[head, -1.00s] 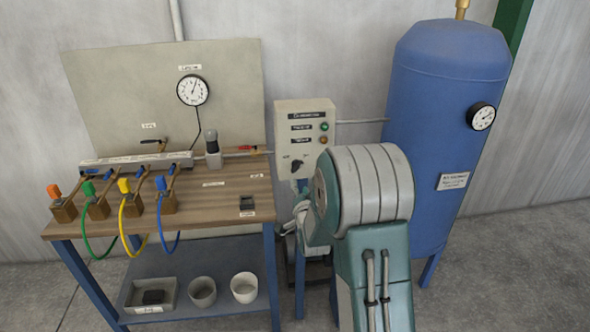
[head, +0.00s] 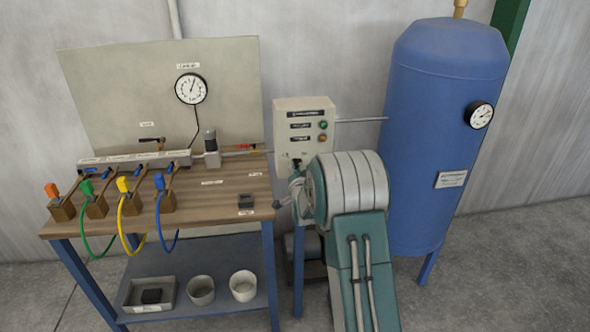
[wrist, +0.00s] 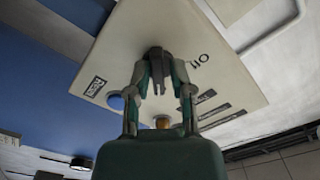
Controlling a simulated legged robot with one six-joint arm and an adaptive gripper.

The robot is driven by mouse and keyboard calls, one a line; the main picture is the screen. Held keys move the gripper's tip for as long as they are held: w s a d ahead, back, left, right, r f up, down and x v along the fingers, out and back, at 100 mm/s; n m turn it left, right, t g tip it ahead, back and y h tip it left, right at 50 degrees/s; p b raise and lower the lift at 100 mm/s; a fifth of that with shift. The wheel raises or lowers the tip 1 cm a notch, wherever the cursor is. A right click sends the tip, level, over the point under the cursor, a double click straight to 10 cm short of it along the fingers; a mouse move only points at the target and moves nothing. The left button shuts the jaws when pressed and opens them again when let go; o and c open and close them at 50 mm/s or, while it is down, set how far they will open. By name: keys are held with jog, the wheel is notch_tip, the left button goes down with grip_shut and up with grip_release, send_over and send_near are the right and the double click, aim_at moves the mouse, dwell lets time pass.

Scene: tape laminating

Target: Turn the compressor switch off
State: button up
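The compressor switch is a black knob (head: 296,163) low on the front of the pale control box (head: 306,112). My gripper (head: 293,198) is at the box's lower front in the head view, mostly hidden by my arm. In the wrist view the box's panel (wrist: 222,80) appears turned, and the black knob (wrist: 157,62) lies between the tips of my gripper (wrist: 161,72). The two fingers stand apart on either side of the knob. I cannot tell whether they touch it. A short printed position label (wrist: 198,60) is beside the knob.
The blue tank (head: 440,140) with a gauge (head: 480,115) stands at right. The wooden-topped workbench (head: 215,195) with coloured hoses is at left. A thin pipe (head: 360,120) joins box and tank. Green and orange indicators (head: 323,132) are above the knob.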

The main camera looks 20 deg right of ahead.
jog(key=shift+d, duration=0.25)
grip_shut()
jog(key=shift+n, duration=0.4)
jog(key=n, duration=0.8)
jog(key=shift+r, duration=0.15)
jog(key=n, duration=0.5)
jog(key=shift+n, duration=2)
